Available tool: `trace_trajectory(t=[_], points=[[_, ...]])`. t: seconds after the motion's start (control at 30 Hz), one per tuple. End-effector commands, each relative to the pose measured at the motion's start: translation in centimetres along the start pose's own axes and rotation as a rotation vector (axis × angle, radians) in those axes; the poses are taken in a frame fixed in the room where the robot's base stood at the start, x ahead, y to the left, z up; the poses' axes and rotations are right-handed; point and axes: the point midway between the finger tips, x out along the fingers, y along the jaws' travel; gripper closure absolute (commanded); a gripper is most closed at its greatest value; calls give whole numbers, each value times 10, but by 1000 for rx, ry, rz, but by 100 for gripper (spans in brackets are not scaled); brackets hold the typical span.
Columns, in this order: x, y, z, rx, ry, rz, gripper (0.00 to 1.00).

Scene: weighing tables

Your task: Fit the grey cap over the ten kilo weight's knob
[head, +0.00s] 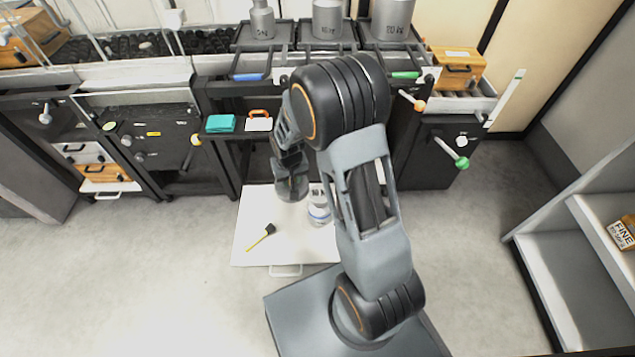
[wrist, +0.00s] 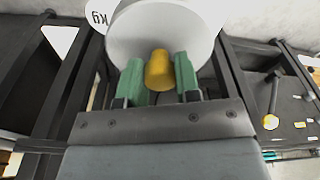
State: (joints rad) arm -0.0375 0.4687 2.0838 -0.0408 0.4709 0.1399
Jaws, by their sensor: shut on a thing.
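In the wrist view my gripper (wrist: 161,80) has green finger pads closed on either side of a yellow knob-like piece (wrist: 159,68). A pale grey round body (wrist: 190,28) fills the view just behind it, and I cannot tell for sure whether this is the grey cap. A white surface marked "kg" (wrist: 97,16) shows partly at its upper left. In the head view three grey weights stand at the back; the middle one (head: 327,19) seems to read 10, though its lettering is blurred. Its knob is out of frame. My fingertips are hidden in the head view.
Black frames and cabinets line the back. A shelf (head: 560,250) stands at right. Open floor lies at left.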

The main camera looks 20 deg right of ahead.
Motion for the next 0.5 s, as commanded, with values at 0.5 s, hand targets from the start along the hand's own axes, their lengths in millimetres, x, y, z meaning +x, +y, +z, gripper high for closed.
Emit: trace_trajectory(t=[0.5], points=[[5, -6, -1, 139, -1, 12, 94]])
